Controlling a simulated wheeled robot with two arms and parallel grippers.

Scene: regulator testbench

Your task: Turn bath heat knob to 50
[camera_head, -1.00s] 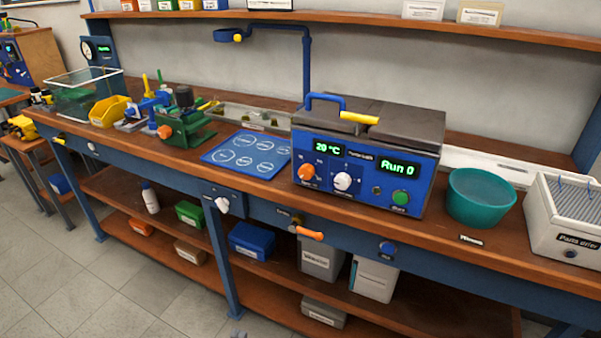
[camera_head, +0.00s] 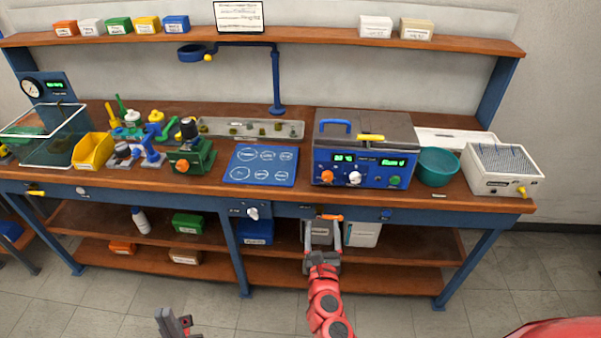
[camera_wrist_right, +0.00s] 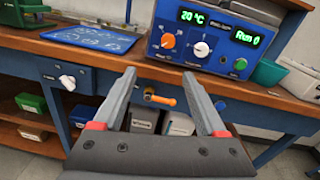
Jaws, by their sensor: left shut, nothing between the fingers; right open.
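The blue bath unit (camera_head: 385,182) stands on the bench with a grey lid. Its panel carries an orange knob (camera_head: 326,177) at the left, a white knob (camera_head: 355,178) and a green button (camera_head: 394,180). In the right wrist view the orange knob (camera_wrist_right: 167,41) sits under a display (camera_wrist_right: 192,17) reading 20 °C; another reads Run 0. My right gripper (camera_head: 323,225) is open and empty, in front of the bench and below the panel, apart from the knobs. My left gripper (camera_head: 172,325) is shut and empty, low at the bottom edge, far from the bath.
An orange-handled valve (camera_wrist_right: 159,98) on the bench front shows between my right fingers. A white knob (camera_head: 252,213) is on the front rail. A blue mat (camera_head: 262,181) lies left of the bath, a teal bowl (camera_head: 437,167) right. The floor before the bench is clear.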

